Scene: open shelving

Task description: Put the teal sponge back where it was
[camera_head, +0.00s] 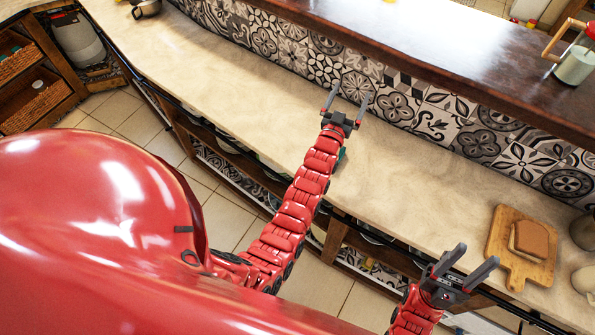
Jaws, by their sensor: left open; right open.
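A small teal patch (342,156), which looks like part of the teal sponge, shows on the beige counter beside the wrist of my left arm. Most of it is hidden behind that arm, so its full shape cannot be made out. My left gripper (348,96) is open and empty over the counter, its fingers pointing toward the patterned tile wall, past the teal patch. My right gripper (477,256) is open and empty near the counter's front edge, left of the cutting board.
A wooden cutting board (497,262) with a brown block (530,239) lies on the counter at right. A dark raised shelf (450,65) runs above the tile wall (395,104). A dark pot (147,8) stands far left. The counter's left stretch (200,70) is clear.

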